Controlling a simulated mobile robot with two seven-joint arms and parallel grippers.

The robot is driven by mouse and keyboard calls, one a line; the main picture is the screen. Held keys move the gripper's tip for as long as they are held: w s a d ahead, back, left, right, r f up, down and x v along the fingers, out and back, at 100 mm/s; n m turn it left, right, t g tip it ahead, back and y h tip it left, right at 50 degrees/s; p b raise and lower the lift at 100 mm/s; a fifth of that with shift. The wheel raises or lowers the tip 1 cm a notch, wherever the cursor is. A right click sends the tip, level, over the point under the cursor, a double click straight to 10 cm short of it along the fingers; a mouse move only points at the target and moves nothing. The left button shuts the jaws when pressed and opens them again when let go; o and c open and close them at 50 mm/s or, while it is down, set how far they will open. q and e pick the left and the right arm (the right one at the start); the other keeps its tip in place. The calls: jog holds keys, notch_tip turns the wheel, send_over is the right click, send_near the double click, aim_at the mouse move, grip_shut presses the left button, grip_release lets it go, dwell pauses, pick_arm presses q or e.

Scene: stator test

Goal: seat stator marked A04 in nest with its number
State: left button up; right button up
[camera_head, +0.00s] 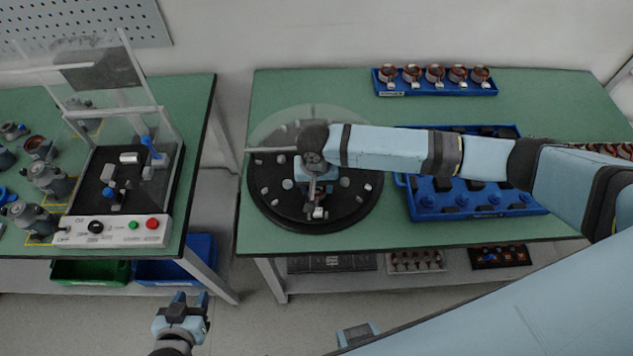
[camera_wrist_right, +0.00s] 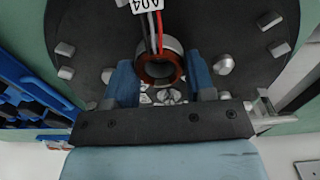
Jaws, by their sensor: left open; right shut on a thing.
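The stator (camera_wrist_right: 160,70) shows a metal ring with copper windings and red and white leads. Its white tag (camera_wrist_right: 145,5) reads A04, upside down in the right wrist view. My right gripper (camera_wrist_right: 161,82) is shut on it, with a blue finger on each side. In the head view my right gripper (camera_head: 317,190) is over the front part of the round black plate (camera_head: 275,208) and hides most of the stator. The plate carries several metal posts around its rim; no nest number is readable. I cannot tell whether the stator touches the plate. My left gripper (camera_head: 183,305) is open and empty, over the floor.
A blue tray (camera_head: 425,212) with dark-topped slots is right of the plate. A smaller blue rack (camera_head: 435,88) with several tagged stators stands at the back of the green table (camera_head: 300,85). A test station (camera_head: 115,232) with buttons and a clear guard is at left.

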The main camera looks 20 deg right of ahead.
jog(key=shift+f, duration=0.1)
dwell(0.3)
jog(key=shift+f+p, duration=0.25)
jog(key=shift+p, duration=0.2)
jog(key=o, duration=1.1)
jog(key=shift+c, duration=0.2)
jog(key=shift+r, duration=0.25)
notch_tip(320, 180, up, 13)
jog(key=shift+r+b, duration=0.2)
jog(key=shift+b, duration=0.15)
